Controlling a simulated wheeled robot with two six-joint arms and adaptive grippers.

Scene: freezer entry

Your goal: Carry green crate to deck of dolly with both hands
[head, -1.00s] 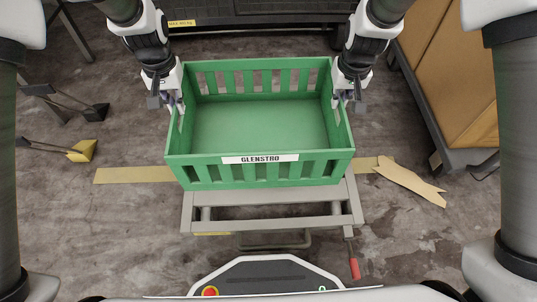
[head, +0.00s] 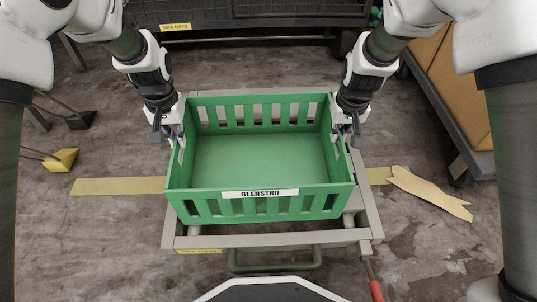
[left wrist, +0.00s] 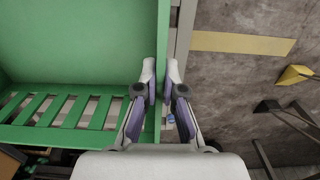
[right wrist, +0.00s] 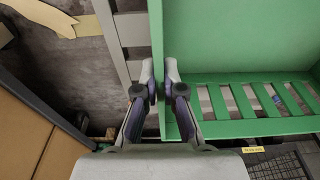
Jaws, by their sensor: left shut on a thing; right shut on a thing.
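The green crate (head: 260,158), open-topped, empty and labelled GLENSTRO, is level between my two grippers. My left gripper (head: 174,133) is shut on the crate's left side wall; the left wrist view shows its fingers (left wrist: 159,92) on both faces of that wall. My right gripper (head: 345,131) is shut on the right side wall, its fingers also astride the wall in the right wrist view (right wrist: 160,90). Whether the crate touches the deck cannot be told.
A red-handled lever (head: 376,290) is at the dolly's near right. Yellow floor tape (head: 115,186) and a torn tan strip (head: 430,193) lie on the floor. A yellow-ended tool (head: 62,160) is at left. A dark cart (head: 260,22) stands behind, a cart with brown boxes (head: 452,80) at right.

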